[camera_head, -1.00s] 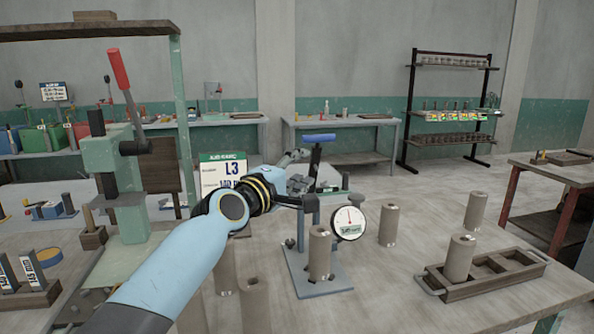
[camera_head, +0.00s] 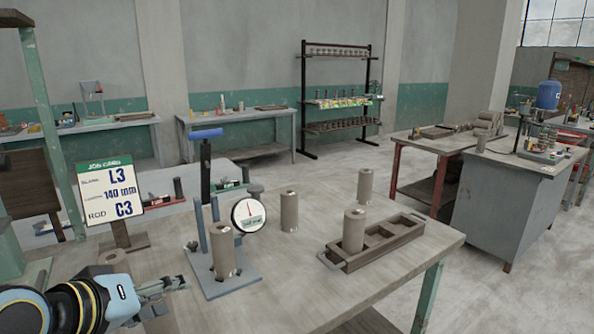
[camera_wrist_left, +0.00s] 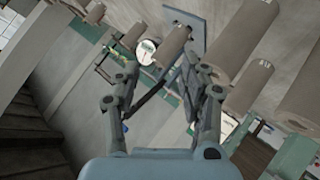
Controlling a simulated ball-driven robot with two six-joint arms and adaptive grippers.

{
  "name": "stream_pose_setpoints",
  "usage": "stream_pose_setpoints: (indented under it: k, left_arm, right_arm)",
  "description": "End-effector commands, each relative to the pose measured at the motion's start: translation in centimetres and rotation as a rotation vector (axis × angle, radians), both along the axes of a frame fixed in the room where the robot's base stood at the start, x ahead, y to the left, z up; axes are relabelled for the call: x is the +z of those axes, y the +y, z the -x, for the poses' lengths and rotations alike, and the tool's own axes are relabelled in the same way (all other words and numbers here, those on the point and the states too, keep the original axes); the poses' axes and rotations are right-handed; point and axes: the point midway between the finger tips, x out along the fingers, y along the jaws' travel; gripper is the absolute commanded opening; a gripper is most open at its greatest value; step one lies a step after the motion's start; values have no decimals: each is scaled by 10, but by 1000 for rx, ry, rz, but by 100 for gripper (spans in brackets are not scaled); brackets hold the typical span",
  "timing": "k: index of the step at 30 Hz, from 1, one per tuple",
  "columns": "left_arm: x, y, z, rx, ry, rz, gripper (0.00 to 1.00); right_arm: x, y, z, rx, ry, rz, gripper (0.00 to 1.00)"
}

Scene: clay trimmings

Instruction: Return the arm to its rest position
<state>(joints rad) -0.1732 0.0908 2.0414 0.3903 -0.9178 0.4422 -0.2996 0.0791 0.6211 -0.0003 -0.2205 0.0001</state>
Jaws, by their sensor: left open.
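My left gripper (camera_head: 165,287) is at the lower left of the head view, over the near left part of the table. Its fingers point right, toward the gauge stand. In the left wrist view the two fingers (camera_wrist_left: 160,95) are spread apart with nothing between them. My left arm (camera_head: 60,308) comes in from the lower left corner. My right gripper shows in neither view.
A gauge stand (camera_head: 225,285) with a dial (camera_head: 249,214) holds a clay cylinder (camera_head: 223,250) right of the gripper. A wooden tray (camera_head: 405,237) holds another cylinder (camera_head: 353,230). A job card (camera_head: 110,188) stands behind the arm. The table's front right is clear.

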Motion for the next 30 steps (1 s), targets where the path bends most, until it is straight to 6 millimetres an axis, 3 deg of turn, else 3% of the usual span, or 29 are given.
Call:
stream_pose_setpoints:
  k: [1, 6, 19, 30]
  left_arm:
    - [-12, 5, 31, -46, 62, -105, 43]
    - [-34, 24, 109, -170, 233, -362, 43]
    - [-33, 67, 242, -370, 553, -700, 43]
    - [-167, 75, 222, -368, 590, -679, 43]
  right_arm:
    - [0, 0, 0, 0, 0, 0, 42]
    - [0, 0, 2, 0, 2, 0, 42]
    - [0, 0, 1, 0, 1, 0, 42]
    - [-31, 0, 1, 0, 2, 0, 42]
